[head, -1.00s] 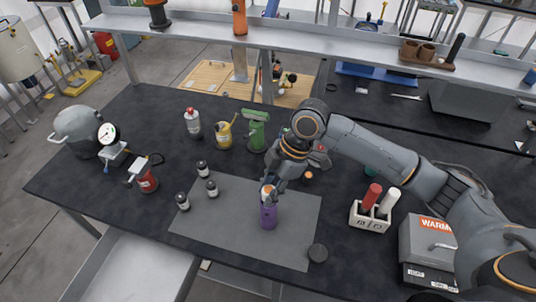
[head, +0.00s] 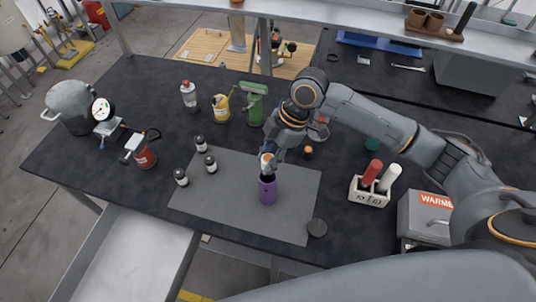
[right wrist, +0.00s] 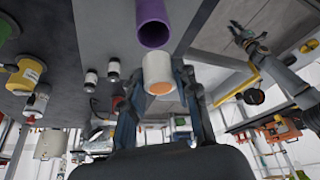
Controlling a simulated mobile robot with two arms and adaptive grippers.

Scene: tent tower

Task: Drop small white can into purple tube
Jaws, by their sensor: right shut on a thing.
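The purple tube (head: 267,190) stands upright on the grey mat in the head view, with its open top facing up. It also shows in the right wrist view (right wrist: 152,24). My right gripper (head: 267,165) is shut on the small white can (right wrist: 156,68), which has an orange end. In the head view, the can (head: 267,161) is just above the tube's mouth. Whether it touches the rim is hard to tell. A dark jointed arm at the upper right of the right wrist view looks like my left gripper (right wrist: 240,35); its jaws are unclear.
Several small dark bottles (head: 211,164) stand left of the tube on and beside the mat (head: 230,205). A white holder (head: 369,196) with red and white cylinders stands to the right. A green device (head: 255,105) stands behind.

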